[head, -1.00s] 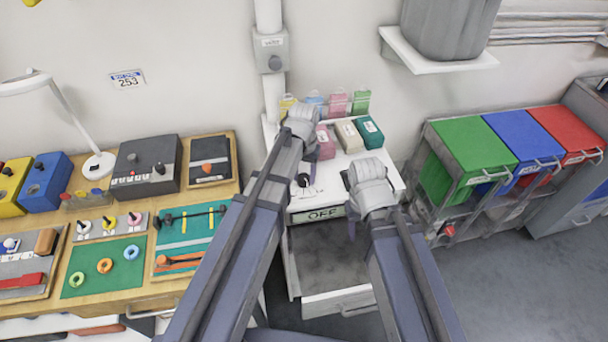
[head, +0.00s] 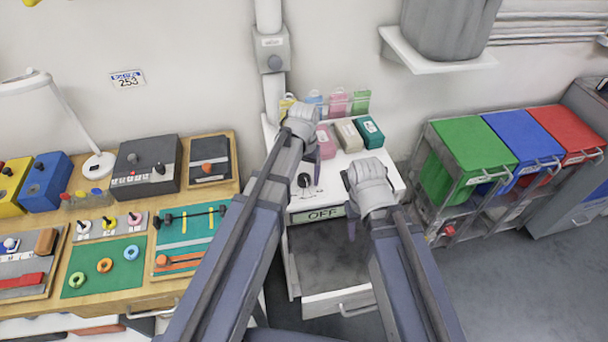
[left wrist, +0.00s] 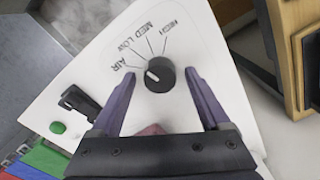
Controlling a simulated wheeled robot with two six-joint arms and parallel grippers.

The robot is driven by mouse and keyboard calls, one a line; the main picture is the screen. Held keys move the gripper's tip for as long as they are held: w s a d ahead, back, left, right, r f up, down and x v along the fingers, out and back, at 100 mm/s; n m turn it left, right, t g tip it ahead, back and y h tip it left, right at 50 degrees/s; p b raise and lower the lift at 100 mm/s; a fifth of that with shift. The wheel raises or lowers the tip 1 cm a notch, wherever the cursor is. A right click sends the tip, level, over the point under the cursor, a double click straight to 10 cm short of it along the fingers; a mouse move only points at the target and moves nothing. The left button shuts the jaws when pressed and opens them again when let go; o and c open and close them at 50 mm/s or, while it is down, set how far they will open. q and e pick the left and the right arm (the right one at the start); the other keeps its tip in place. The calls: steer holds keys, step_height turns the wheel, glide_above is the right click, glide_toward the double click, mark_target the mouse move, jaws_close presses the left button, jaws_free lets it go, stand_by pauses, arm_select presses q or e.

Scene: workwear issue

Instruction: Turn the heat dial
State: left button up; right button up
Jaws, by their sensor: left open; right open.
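The heat dial is a round black knob (left wrist: 160,75) with a white pointer mark, on a white panel with AIR, LOW, MED and HIGH printed around it. Its pointer is turned toward the AIR side. In the head view the dial (head: 304,181) shows on the white cabinet top, beside my left gripper. My left gripper (left wrist: 160,92) is open, its two purple fingers on either side of the dial with gaps. In the head view the left gripper (head: 311,155) is partly hidden by its own arm. My right gripper (head: 350,188) is over the cabinet's right part, its fingers mostly hidden.
An OFF sign (head: 322,213) is on the cabinet front above an open drawer (head: 330,258). Pink, beige and green boxes (head: 348,135) stand behind. A black switch (left wrist: 78,103) and green button (left wrist: 58,128) share the panel. A wooden workbench (head: 222,150) is at left; coloured bins (head: 470,148) at right.

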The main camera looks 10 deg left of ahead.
mark_target(304, 177)
arm_select(q)
steer(key=shift+r, duration=0.15)
step_height(304, 177, up, 8)
steer(key=p, duration=0.8)
steer(key=shift+f, duration=0.2)
steer(key=shift+f, duration=0.1)
steer(key=s+d+f+m+b, duration=0.1)
steer(key=s+d+b, duration=0.1)
steer(key=s, duration=0.6)
steer(key=s+d+f+m+y+b, duration=0.1)
steer(key=s+d+f+b, duration=0.1)
steer(key=s+d, duration=0.2)
steer(key=s, duration=0.3)
steer(key=shift+s+f, duration=0.25)
steer(key=shift+s, duration=0.1)
